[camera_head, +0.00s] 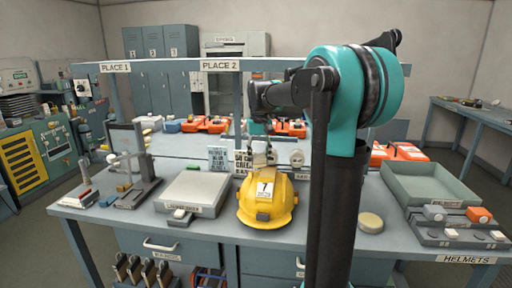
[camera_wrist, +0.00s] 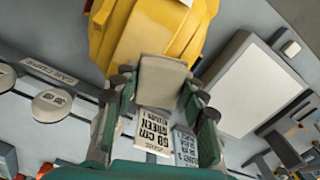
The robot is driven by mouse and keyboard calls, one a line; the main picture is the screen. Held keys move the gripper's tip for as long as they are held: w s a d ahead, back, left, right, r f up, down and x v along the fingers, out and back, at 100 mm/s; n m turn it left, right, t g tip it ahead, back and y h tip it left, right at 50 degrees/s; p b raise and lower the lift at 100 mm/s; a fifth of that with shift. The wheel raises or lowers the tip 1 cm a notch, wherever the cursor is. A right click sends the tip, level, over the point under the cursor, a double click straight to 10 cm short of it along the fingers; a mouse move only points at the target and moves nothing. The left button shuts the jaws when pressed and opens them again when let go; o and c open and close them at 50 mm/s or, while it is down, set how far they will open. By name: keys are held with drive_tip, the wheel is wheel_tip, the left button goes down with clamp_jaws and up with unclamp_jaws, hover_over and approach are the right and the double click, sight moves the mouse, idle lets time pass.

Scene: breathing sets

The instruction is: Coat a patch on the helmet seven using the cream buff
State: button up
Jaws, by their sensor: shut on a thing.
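The yellow helmet (camera_head: 264,212) with a label reading 7 sits on the bench, in front of the PLACE 2 post. It also fills the top middle of the wrist view (camera_wrist: 150,32). My gripper (camera_head: 262,155) is just above and behind the helmet. In the wrist view its two green fingers (camera_wrist: 160,95) are shut on a pale block, which looks like the cream buff (camera_wrist: 158,78). The buff's face overlaps the helmet's edge in that view. I cannot tell whether it touches the shell. The label's face is hidden in the wrist view.
A flat grey box (camera_head: 190,194) stands left of the helmet. A cream round disc (camera_head: 370,222) lies to its right. A green-grey tray (camera_head: 430,185) is at the right. Printed cards (camera_head: 218,158) stand behind the helmet. A stand (camera_head: 137,168) is at the left.

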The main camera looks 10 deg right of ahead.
drive_tip(key=shift+r, duration=2.8)
